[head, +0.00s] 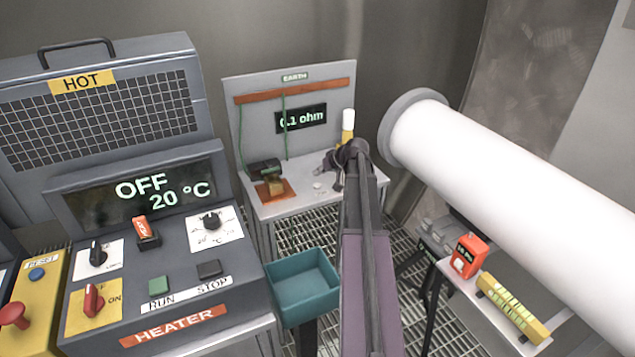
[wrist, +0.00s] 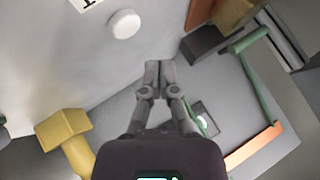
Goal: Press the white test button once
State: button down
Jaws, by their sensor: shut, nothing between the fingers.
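The white test button (head: 318,186) is a small round disc on the grey top of the earth tester bench. In the wrist view the button (wrist: 124,24) lies beyond and left of my fingertips, with a clear gap in the picture. My gripper (wrist: 154,72) is shut and empty, its two fingers together. In the head view my gripper (head: 331,161) is above the bench top, to the right of and behind the button. The tester display (head: 301,118) reads 0.1 ohm. Whether the button is pushed in cannot be told.
A yellow part (wrist: 62,130) stands close on the left in the wrist view. A dark clamp (head: 264,169) with a green cable sits on the bench's left. A teal bin (head: 303,286), the heater panel (head: 165,265) and a large white pipe (head: 500,170) flank my arm.

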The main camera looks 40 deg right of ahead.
jog(key=shift+r+p, duration=1)
jog(key=shift+r, duration=0.35)
